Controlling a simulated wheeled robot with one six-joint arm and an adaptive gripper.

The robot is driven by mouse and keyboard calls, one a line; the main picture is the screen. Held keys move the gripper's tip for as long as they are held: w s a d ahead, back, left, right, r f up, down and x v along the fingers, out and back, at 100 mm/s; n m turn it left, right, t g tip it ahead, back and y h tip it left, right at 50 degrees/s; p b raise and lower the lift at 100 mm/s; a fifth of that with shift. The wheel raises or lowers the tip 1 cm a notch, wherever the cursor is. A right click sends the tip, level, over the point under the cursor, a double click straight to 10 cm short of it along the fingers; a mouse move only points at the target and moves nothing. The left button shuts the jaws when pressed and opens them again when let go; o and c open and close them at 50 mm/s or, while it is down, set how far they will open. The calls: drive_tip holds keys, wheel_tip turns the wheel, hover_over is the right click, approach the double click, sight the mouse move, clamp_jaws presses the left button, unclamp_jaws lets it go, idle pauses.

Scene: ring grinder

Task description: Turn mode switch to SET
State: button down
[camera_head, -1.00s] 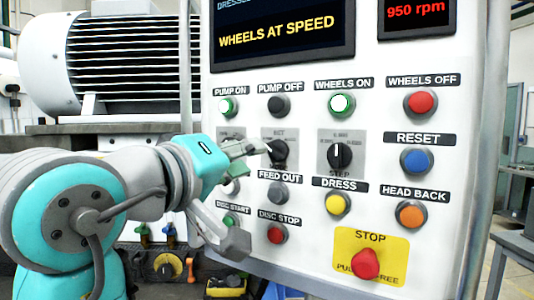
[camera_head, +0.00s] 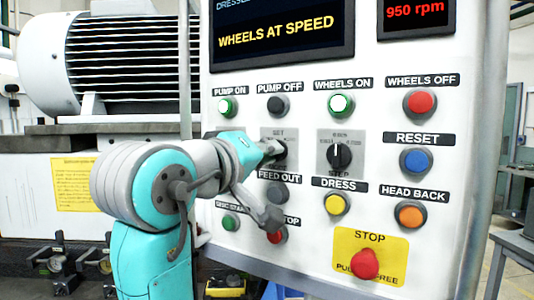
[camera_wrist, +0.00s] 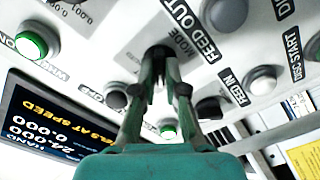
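The mode switch (camera_head: 281,152) is a black knob on a grey plate, in the panel's middle row. "SET" is printed above it. My gripper (camera_head: 270,150) reaches it from the left, its fingertips at the knob and hiding part of it. In the wrist view my gripper's fingers (camera_wrist: 160,66) run close together up to the dark knob (camera_wrist: 157,50), beside the "MODE" label. A narrow gap shows between the fingers. I cannot tell whether they grip the knob or only stand around it. The knob's pointing direction is hidden.
A second black selector (camera_head: 340,155) is to the right. The FEED OUT button (camera_head: 277,193) is just below the mode switch, PUMP OFF (camera_head: 279,105) above it. The red STOP knob (camera_head: 365,264) is at lower right. The screen (camera_head: 280,38) reads "WHEELS AT SPEED".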

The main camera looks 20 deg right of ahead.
idle(0.4)
drive_tip(key=shift+m, duration=4.9)
drive_tip(key=c, duration=1.2)
unclamp_jaws()
drive_tip(key=v, duration=1.2)
